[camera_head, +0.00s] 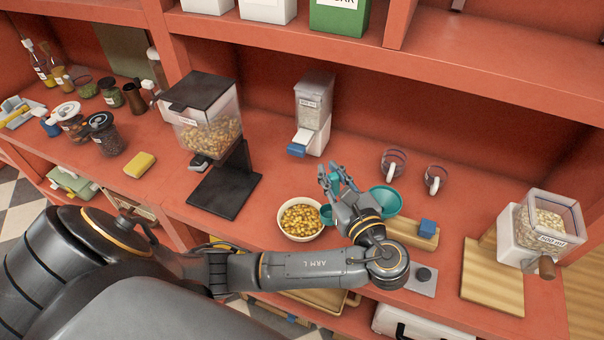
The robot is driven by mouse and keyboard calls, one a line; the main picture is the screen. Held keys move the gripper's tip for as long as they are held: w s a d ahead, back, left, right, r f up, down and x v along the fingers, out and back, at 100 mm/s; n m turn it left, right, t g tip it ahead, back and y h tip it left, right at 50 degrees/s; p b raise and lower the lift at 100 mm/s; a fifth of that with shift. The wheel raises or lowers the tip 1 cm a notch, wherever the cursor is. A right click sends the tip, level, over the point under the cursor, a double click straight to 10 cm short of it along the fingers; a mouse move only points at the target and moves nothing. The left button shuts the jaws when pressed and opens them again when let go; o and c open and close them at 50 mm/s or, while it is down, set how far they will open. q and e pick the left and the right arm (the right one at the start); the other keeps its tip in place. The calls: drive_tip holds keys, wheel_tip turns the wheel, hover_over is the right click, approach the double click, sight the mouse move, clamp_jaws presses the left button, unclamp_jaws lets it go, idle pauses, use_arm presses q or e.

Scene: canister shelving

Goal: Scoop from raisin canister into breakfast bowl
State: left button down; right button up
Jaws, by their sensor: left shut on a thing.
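My left gripper (331,176) reaches over the counter from the lower left. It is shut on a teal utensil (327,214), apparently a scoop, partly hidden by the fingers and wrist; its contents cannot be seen. The white bowl (301,220) with yellow-orange pieces in it stands just left of the gripper, close to the teal utensil. Jars with dark contents stand at the left: a black-lidded one (103,135) and one with a pale lid beside it (70,121). I cannot read which holds raisins. My right gripper is not in view.
A black-stand dispenser (209,135) and a white-blue dispenser (313,115) stand behind the bowl. A teal bowl (387,201) is partly behind my wrist. Two glass mugs (392,163) and a wooden-stand dispenser (540,231) are at right. A yellow sponge (139,165) lies left.

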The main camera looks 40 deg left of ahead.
use_arm(q)
drive_tip(key=shift+w+d+f+m+y, duration=0.15)
drive_tip(key=shift+d+m+y, duration=0.15)
drive_tip(key=shift+d, duration=0.3)
drive_tip(key=shift+d+r, duration=0.1)
drive_tip(key=shift+r, duration=0.1)
drive_tip(key=w+d+r, duration=0.1)
drive_tip(key=d+r, duration=0.3)
drive_tip(key=d, duration=0.1)
drive_tip(key=shift+d+r, duration=0.3)
drive_tip(key=shift+r, duration=0.05)
drive_tip(key=shift+w, duration=0.1)
